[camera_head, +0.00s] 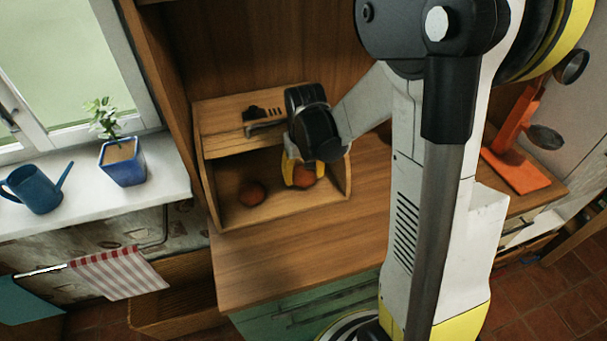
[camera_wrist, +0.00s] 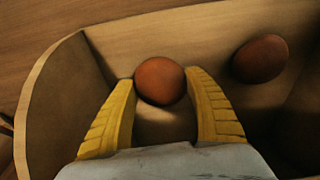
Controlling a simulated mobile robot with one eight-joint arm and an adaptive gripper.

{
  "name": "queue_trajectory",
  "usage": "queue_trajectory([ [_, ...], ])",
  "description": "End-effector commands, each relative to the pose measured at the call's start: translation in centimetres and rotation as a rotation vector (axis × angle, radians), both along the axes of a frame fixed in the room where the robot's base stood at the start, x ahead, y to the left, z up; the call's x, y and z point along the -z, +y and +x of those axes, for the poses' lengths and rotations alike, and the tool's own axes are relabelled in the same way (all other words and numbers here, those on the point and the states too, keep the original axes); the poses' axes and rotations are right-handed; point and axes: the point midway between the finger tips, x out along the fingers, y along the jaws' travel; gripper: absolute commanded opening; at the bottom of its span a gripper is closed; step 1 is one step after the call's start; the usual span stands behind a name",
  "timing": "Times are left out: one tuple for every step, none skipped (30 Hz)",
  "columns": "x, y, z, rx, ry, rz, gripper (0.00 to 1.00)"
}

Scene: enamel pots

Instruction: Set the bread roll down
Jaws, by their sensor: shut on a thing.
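A round brown bread roll (camera_head: 304,178) sits between the yellow fingers of my gripper (camera_head: 302,168), inside an open-fronted wooden bread box (camera_head: 222,207). In the wrist view my gripper (camera_wrist: 162,92) is shut on this roll (camera_wrist: 160,80), with a fingertip at each side of it. A second, similar brown roll (camera_head: 251,194) lies in the box to the left; it shows at the right in the wrist view (camera_wrist: 260,58). I cannot tell whether the held roll touches the box floor. The box's side wall (camera_wrist: 50,110) is close beside my left finger in the wrist view.
The bread box stands on a wooden counter (camera_head: 262,264), with bare room in front. A small dark item (camera_head: 263,116) is on the box's top. A blue plant pot (camera_head: 122,163) and blue watering can (camera_head: 35,189) stand left on the sill. An orange stand (camera_head: 512,160) is at right.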

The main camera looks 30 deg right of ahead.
Motion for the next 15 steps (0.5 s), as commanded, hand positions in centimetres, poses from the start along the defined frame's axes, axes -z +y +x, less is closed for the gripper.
queue_trajectory([
  [0.32, 0.00, 0.00, 0.000, 0.000, 0.000, 0.30],
  [0.41, 0.00, 0.00, 0.000, 0.000, 0.000, 0.30],
  [0.53, 0.00, 0.00, 0.000, 0.000, 0.000, 0.30],
  [0.64, 0.00, 0.00, 0.000, 0.000, 0.000, 0.30],
  [0.73, 0.00, -0.01, 0.000, 0.000, 0.000, 0.30],
  [0.86, 0.00, -0.02, 0.000, 0.000, 0.000, 0.30],
  [0.96, -0.01, -0.01, 0.000, 0.000, 0.000, 0.30],
  [1.03, -0.01, -0.01, 0.000, 0.001, 0.000, 0.30],
  [1.03, -0.01, -0.01, 0.000, 0.001, 0.000, 0.30],
  [1.00, -0.01, -0.02, 0.000, 0.001, 0.000, 0.30],
  [0.98, -0.01, -0.01, 0.000, 0.001, 0.000, 0.30],
  [0.99, -0.01, -0.01, 0.000, 0.001, 0.000, 0.72],
  [1.00, -0.01, 0.00, 0.000, 0.001, 0.000, 0.81],
  [1.00, -0.01, 0.00, 0.000, 0.001, 0.000, 0.81],
  [1.02, -0.02, 0.00, 0.000, 0.001, 0.000, 0.81],
])
